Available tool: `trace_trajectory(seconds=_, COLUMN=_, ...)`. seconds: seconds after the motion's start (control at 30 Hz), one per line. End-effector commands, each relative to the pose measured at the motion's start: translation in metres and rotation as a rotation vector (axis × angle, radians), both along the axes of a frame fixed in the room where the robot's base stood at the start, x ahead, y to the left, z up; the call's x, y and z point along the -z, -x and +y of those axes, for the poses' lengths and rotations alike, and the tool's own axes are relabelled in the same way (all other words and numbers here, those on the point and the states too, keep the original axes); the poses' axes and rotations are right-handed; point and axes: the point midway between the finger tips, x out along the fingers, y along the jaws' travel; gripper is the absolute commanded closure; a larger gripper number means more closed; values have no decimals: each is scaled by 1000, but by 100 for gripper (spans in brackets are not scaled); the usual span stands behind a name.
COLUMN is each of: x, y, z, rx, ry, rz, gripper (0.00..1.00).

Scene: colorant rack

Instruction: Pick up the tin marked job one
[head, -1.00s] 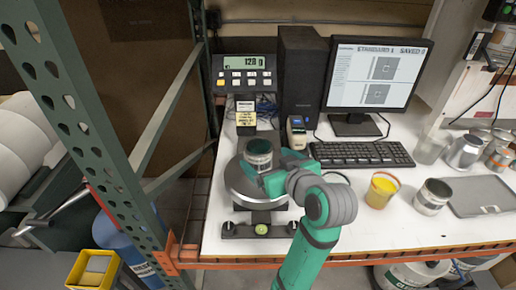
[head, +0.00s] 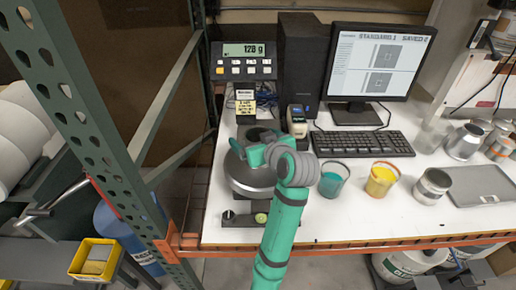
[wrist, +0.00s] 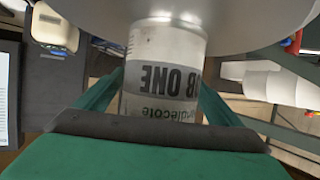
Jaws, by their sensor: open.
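The tin marked job one (wrist: 160,75) fills the middle of the wrist view, upside down there, with a pale label reading "OB ONE" in part. It stands on the round metal pan (head: 238,175) of the scale. The arm hides the tin's lower part in the head view.
A teal cup (head: 332,181), a yellow cup (head: 381,181) and a grey tin (head: 432,187) stand right of my arm. A keyboard (head: 363,143) lies behind them. A green rack post (head: 80,100) stands at left.

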Motion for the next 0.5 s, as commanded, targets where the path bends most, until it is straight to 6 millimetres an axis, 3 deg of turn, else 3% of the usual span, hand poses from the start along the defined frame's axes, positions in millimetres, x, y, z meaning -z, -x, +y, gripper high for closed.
trace_trajectory(seconds=0.27, x=1, y=-2, z=0, rx=2, ry=1, rz=0, gripper=14)
trace_trajectory(seconds=0.43, x=1, y=-2, z=0, rx=1, ry=0, rz=0, gripper=55)
trace_trajectory(seconds=0.5, x=1, y=-2, z=0, rx=2, ry=0, rz=-1, gripper=61)
